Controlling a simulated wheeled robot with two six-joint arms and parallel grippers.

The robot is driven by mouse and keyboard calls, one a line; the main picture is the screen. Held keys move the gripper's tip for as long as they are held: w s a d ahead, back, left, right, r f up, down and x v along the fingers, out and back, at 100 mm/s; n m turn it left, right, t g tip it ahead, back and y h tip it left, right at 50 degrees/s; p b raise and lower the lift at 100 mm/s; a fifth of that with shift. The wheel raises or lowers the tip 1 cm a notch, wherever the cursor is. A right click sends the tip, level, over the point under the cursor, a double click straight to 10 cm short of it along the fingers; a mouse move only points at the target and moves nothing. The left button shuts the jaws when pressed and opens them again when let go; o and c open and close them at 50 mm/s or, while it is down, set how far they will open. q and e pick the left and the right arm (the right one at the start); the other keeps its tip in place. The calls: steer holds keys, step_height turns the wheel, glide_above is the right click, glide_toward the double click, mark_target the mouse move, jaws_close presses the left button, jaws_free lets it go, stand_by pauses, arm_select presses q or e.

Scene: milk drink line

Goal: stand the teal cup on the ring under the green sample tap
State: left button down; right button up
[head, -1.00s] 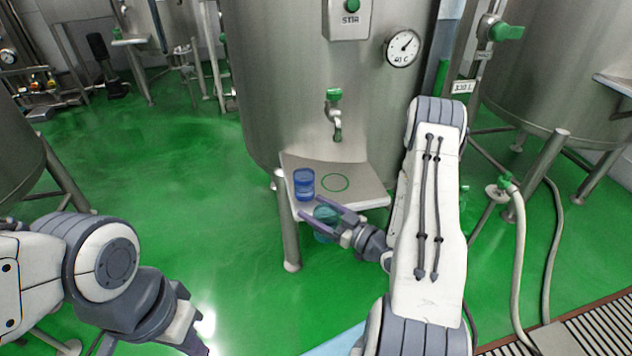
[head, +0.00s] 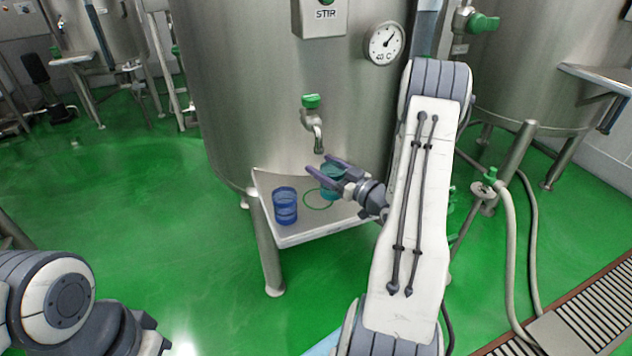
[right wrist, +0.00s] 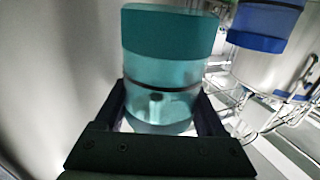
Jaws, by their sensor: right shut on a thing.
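The teal cup (head: 333,171) is held between the fingers of my right gripper (head: 321,167), at the right and back of the green ring (head: 306,204) in the head view. Whether its base touches the shelf is unclear; the gripper hides part of it. In the right wrist view the teal cup (right wrist: 160,65) fills the space between the dark fingers (right wrist: 162,105). The green-handled tap (head: 311,102) is on the tank, its spout just above and left of the cup.
A blue cup (head: 285,208) stands on the steel shelf (head: 300,236), left of the ring. It also shows in the right wrist view (right wrist: 262,42). The tank wall (head: 245,110) rises behind the shelf. Open green floor (head: 130,220) lies to the left.

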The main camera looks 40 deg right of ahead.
steer(key=shift+w+a+f, duration=0.2)
steer(key=shift+w+f, duration=0.15)
steer(key=shift+f, duration=0.6)
steer(key=shift+w+a+f, duration=0.25)
steer(key=shift+w+f, duration=0.05)
steer(key=shift+f, duration=0.6)
steer(key=shift+w+a+f, duration=0.2)
steer(key=shift+w+f, duration=0.15)
steer(key=shift+f, duration=0.6)
steer(key=shift+f, duration=0.2)
steer(key=o, duration=1.4)
steer(key=shift+r, duration=0.1)
